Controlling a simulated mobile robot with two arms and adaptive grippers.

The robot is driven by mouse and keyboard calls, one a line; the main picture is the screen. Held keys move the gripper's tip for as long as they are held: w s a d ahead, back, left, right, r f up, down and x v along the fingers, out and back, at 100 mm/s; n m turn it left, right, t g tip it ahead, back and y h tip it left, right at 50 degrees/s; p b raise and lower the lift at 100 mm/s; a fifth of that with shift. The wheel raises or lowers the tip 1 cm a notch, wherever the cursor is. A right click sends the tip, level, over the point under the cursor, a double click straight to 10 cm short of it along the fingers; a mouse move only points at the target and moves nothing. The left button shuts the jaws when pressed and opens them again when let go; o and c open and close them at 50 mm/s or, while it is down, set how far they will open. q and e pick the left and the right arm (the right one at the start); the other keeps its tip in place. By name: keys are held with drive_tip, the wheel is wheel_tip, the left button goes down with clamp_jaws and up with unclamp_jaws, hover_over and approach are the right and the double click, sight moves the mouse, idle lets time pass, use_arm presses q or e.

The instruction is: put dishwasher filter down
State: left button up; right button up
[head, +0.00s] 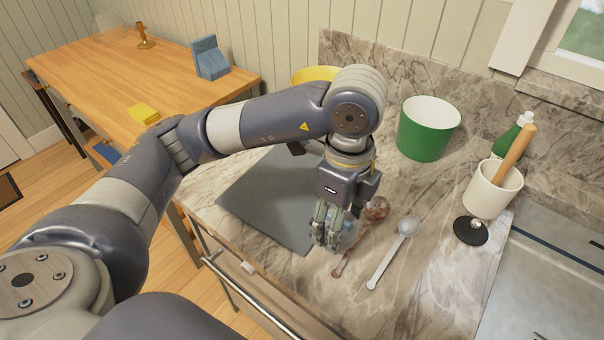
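My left gripper (334,230) points down over the marble counter, near the right edge of a dark grey mat. Its fingers are closed around a small, pale blue-grey, see-through object, which I take to be the dishwasher filter (352,236). The fingers hide most of it. It is close to the counter, but I cannot tell if it touches. My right gripper is not in view.
The grey mat (262,205) lies on the counter (420,290). A wooden spoon (377,209) and a metal spoon (392,255) lie right of my gripper. A green pot (427,135), a white crock (490,192) and a black round piece (470,231) stand farther right, beside the sink (545,285).

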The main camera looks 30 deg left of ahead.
use_arm(q)
drive_tip(key=p, duration=0.3)
hover_over(310, 196)
drive_tip(key=shift+s+d+f, duration=0.3)
drive_tip(key=shift+s+f, duration=0.05)
drive_tip(key=shift+f, duration=0.15)
drive_tip(key=shift+w+a+f, duration=0.1)
drive_tip(key=shift+w+a, duration=0.1)
drive_tip(key=shift+w, duration=0.05)
drive_tip(key=shift+w+a+f, duration=0.1)
wheel_tip(310, 196, down, 3)
drive_tip(key=shift+p, duration=0.7)
drive_tip(key=shift+f, duration=0.45)
drive_tip(key=o, duration=1.2)
drive_tip(key=shift+r, duration=0.1)
drive_tip(key=shift+c, duration=0.2)
drive_tip(key=shift+r, duration=0.1)
